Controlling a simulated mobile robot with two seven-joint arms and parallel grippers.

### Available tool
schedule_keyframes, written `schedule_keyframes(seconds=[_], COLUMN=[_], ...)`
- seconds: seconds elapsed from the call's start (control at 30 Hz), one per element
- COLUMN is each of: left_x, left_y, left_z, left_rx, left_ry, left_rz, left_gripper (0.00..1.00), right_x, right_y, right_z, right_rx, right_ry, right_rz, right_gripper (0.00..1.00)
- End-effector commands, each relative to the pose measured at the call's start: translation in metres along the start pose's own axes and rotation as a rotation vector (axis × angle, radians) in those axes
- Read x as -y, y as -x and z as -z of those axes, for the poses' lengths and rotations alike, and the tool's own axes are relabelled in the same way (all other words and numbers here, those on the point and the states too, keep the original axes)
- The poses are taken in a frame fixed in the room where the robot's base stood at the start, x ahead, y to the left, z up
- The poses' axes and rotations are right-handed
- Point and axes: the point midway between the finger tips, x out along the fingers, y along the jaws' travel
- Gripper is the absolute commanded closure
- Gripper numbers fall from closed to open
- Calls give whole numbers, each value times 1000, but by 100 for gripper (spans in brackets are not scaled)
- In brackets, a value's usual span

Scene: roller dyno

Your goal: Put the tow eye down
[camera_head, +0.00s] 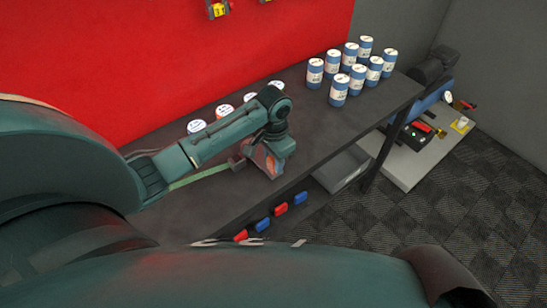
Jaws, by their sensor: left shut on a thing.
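My left gripper (266,160) is at the end of the bent teal arm, low over the dark bench top (230,205) near its front edge. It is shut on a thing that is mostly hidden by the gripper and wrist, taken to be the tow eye. The tow eye's shape cannot be made out, and I cannot tell whether it touches the bench. A small dark block (237,163) shows just left of the gripper, beside a thin green strip (200,177). My right gripper is not in view.
Several blue-and-white cans (340,88) stand at the bench's right end. A few round-topped cans (197,126) stand along the red wall (150,50). Red and blue items (280,209) line the lower front. A grey low unit (420,155) stands right. Bench between gripper and cans is clear.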

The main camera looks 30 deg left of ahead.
Motion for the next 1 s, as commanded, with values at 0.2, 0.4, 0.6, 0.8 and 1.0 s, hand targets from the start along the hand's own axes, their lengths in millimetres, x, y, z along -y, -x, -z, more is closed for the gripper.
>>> schedule_keyframes(seconds=[0.2,0.4,0.6,0.8,1.0], left_x=[0,0,0,0,1], left_y=[-3,-2,-2,15,59], left_z=[0,0,0,1,1], left_rx=[0,0,0,-4,-6], left_ry=[0,0,0,1,0], left_rz=[0,0,0,1,3], left_gripper=[60,46,46,46,46], right_x=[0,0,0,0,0], right_y=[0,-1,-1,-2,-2], right_z=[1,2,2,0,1], right_rx=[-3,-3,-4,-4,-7], right_ry=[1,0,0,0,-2], right_rz=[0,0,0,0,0], right_gripper=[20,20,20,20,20])
